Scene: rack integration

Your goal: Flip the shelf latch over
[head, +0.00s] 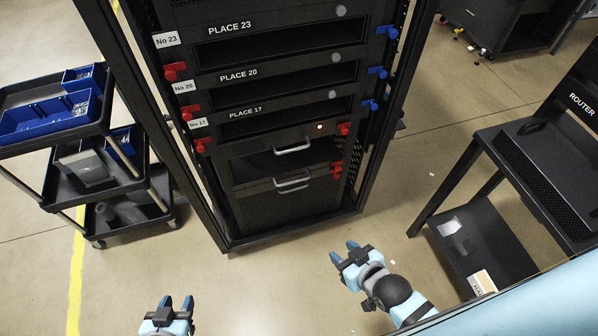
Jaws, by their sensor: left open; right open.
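The black rack (222,225) stands upright ahead, with shelves labelled PLACE 23, PLACE 20 and PLACE 17. Red latches sit on its left side at PLACE 23 (176,71), PLACE 20 (190,112) and PLACE 17 (203,145). Blue latches sit on the right side of the upper shelves, such as one at the top (387,32). Red latches also show lower right (345,128). I cannot tell which latch is meant. My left gripper (176,302) is open and empty at the bottom edge. My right gripper (344,252) is open and empty, in front of the rack, apart from it.
A tiered cart (50,190) with blue bins stands at the left. A black table (497,150) with a unit marked ROUTER (575,100) stands at the right. Two handles (292,148) stick out from the lower rack. The floor between my grippers and the rack is clear.

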